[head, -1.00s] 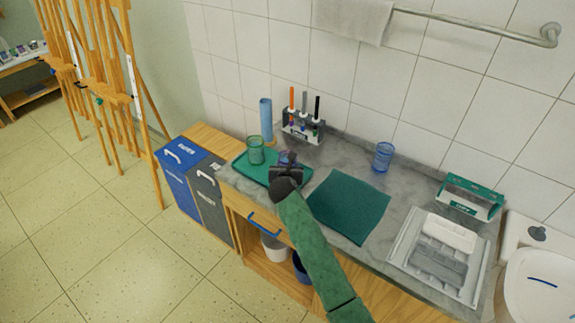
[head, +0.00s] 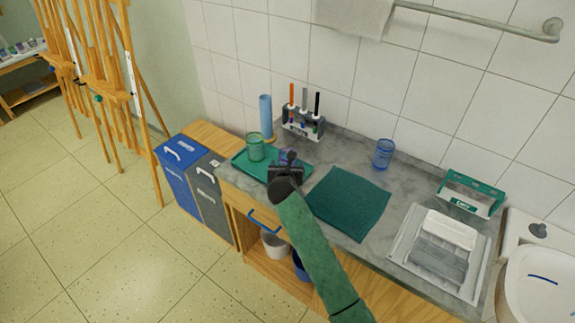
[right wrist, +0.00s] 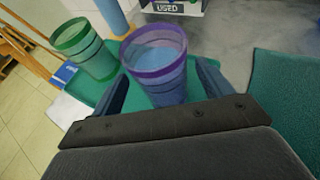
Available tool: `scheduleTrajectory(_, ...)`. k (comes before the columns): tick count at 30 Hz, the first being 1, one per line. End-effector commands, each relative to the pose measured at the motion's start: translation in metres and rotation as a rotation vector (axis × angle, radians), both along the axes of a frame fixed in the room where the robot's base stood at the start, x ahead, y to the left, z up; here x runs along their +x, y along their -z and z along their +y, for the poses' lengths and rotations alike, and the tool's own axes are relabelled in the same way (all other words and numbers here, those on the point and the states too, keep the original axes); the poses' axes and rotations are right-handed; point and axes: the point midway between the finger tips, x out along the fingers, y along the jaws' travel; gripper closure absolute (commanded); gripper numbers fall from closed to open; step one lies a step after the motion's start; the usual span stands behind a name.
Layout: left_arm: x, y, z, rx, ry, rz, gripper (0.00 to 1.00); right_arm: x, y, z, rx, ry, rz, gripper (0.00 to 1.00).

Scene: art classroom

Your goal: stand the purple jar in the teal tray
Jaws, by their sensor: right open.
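The purple jar (right wrist: 160,70) stands upright on the teal tray (right wrist: 108,98), between the two spread fingers of my right gripper (right wrist: 165,88) in the right wrist view. In the head view the jar (head: 288,156) shows just beyond my right gripper (head: 287,168), which hides part of it. The gripper is open, with the fingers apart from the jar's sides. The tray (head: 262,174) lies on the counter and also holds a green jar (head: 255,147), left of the purple one. My left gripper is not in view.
A blue jar (head: 383,154) stands farther right on the counter. A dark teal cloth (head: 349,203) lies right of the tray. A blue roll (head: 266,118) and a marker rack (head: 303,124) stand behind it.

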Motion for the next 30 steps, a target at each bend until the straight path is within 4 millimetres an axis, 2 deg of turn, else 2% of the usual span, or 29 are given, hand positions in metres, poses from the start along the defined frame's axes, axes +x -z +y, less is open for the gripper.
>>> scheduleTrajectory(9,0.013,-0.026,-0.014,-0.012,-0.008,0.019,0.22,-0.057,-0.022,0.003,0.000,0.000,-0.003,0.22)
scheduleTrajectory(15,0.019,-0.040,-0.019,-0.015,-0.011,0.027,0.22,-0.081,-0.033,0.006,0.000,0.000,-0.001,0.22)
scheduleTrajectory(21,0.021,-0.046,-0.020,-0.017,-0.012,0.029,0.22,-0.089,-0.038,0.006,0.001,0.000,-0.001,0.22)
scheduleTrajectory(30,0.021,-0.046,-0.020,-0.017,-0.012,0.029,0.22,-0.089,-0.038,0.006,0.001,0.000,-0.001,0.22)
